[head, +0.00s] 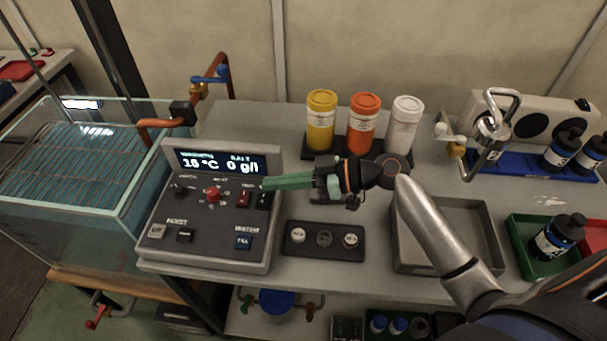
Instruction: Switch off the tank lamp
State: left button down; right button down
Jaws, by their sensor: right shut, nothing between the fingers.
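The grey control box (212,208) stands on the bench at centre left. Its display (222,162) reads about 18 °C and 0 g/l. A red rocker switch (243,197) and a dark switch (263,199) sit at its right side; their labels are too small to read. My right gripper (267,184) is shut and empty. Its green fingers point left, with the tips at the panel's right edge, just above the dark switch; I cannot tell whether they touch. The glass tank (125,190) is at left, with a bright white strip (80,104) at its back. My left gripper is out of view.
Yellow (321,120), orange (363,122) and white (403,125) jars stand behind my right gripper. A black holder (324,254) with three round pieces lies in front.

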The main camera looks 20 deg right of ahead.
aim_at(274, 211)
jog(key=shift+a+f, duration=0.25)
jog(key=shift+f, duration=0.45)
jog(key=shift+a+f, duration=0.2)
jog(key=shift+f, duration=0.55)
jog(key=shift+a+f, duration=0.25)
jog(key=shift+f, duration=0.45)
jog(key=f+n+b, duration=0.1)
jog(key=b, duration=0.2)
jog(key=shift+s+f+b, duration=0.15)
jog(key=shift+f+b, duration=0.25)
jog(key=shift+r+p, duration=0.3)
jog(key=shift+r, duration=0.1)
